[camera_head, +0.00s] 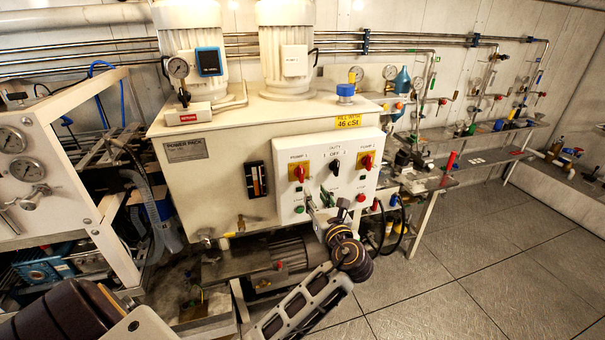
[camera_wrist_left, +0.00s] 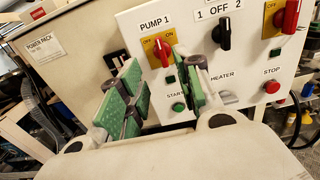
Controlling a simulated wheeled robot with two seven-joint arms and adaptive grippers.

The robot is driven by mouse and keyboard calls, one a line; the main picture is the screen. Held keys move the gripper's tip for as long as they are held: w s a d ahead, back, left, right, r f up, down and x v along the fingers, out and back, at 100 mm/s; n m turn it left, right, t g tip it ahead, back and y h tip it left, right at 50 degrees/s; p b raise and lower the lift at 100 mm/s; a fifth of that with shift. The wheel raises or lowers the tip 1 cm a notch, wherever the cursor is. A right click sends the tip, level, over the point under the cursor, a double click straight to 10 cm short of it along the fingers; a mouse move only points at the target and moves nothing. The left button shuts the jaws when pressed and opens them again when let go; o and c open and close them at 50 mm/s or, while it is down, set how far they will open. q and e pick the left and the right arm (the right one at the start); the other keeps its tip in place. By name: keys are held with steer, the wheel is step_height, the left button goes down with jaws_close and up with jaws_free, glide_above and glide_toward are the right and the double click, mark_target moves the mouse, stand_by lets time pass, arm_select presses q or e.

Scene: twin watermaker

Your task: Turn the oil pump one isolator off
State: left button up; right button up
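The oil pump one isolator (camera_head: 298,172) is a red handle on a yellow plate at the upper left of the white control panel (camera_head: 312,205). In the left wrist view the PUMP 1 isolator (camera_wrist_left: 161,50) shows between the fingertips and beyond them, its handle roughly upright between the OFF and ON marks. My left gripper (camera_head: 319,204) is in front of the panel's lower part, below and right of the isolator in the head view. In the wrist view my left gripper (camera_wrist_left: 158,70) is open, green pads apart, with nothing between them. My right gripper is not in view.
A black duty switch (camera_head: 334,166) and the red pump two isolator (camera_head: 367,161) sit to the right. Green start buttons and a red stop button (camera_wrist_left: 271,87) are below. A motor (camera_head: 270,262) lies under the tank. Floor at the right is clear.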

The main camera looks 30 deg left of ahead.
mark_target(302, 172)
arm_select(q)
steer(key=shift+a, duration=0.1)
steer(key=p+x, duration=0.2)
steer(key=x, duration=1.1)
steer(key=shift+w+a, duration=0.2)
steer(key=shift+w, duration=0.1)
jaws_close()
